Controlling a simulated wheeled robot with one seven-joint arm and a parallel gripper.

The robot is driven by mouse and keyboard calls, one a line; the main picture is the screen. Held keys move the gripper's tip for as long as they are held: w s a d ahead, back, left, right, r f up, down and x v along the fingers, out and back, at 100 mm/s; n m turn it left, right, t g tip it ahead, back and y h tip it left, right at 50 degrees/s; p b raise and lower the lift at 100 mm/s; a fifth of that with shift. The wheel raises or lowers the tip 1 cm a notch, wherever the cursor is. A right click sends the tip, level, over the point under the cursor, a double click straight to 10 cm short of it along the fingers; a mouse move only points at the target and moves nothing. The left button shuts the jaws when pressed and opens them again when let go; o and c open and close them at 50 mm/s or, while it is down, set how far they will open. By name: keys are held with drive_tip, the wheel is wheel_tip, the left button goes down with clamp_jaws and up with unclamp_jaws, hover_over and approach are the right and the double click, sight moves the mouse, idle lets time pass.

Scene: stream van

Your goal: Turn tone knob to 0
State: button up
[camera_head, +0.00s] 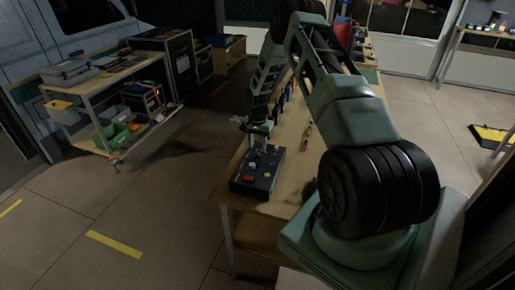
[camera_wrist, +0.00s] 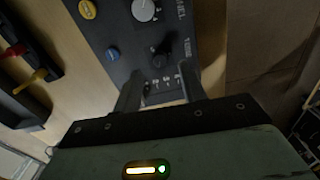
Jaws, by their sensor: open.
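A dark control panel (camera_head: 240,184) lies on the near end of the wooden table, and it fills the top of the wrist view (camera_wrist: 128,28). A small black knob (camera_wrist: 160,56) sits on it beside lettering that seems to read TONE. Small white marks lie close to it. My gripper (camera_wrist: 159,76) is open over the panel, one finger on each side of the knob's line. The knob shows just past the fingertips, and I cannot tell whether they touch it. In the head view my gripper (camera_head: 259,141) reaches down at the panel's far end, hiding this knob.
The panel also carries a pale dial (camera_wrist: 145,9), a blue button (camera_wrist: 112,54), a yellow button (camera_wrist: 87,9) and a red button (camera_head: 248,179). Red and yellow handled items (camera_wrist: 36,75) lie beside it. A shelf cart (camera_head: 85,87) stands left across open floor.

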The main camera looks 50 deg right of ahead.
sight(257, 154)
drive_tip(key=shift+f+p, duration=0.5)
drive_tip(key=shift+f, duration=1.65)
clamp_jaws()
